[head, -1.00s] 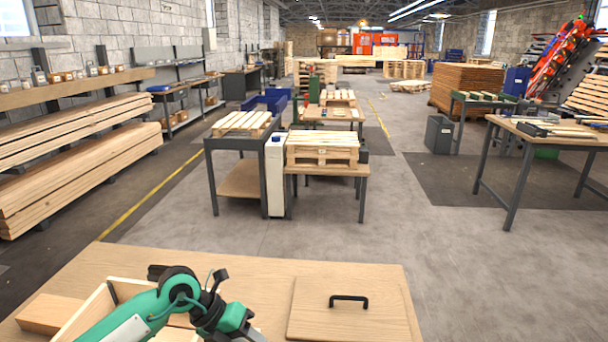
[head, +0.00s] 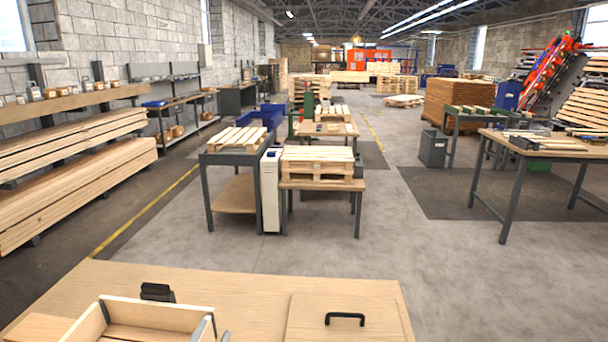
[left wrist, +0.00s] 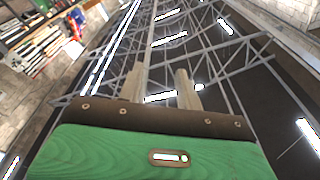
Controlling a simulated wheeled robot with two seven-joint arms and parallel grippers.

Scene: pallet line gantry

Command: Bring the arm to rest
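My left gripper (left wrist: 159,76) shows in the left wrist view, with its two pale fingers apart and nothing between them. Behind the fingers, the ceiling trusses and lamps fill the picture, so this gripper points upward. In the head view the left arm is almost wholly out of the picture; at most a small grey tip shows at the bottom edge. My right gripper is in neither view.
The wooden table (head: 240,291) in front bears an open wooden box (head: 155,314), a board with a black handle (head: 345,319) and a small black object (head: 157,292). Beyond it, a pallet (head: 318,165) sits on a stand. The floor between is clear.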

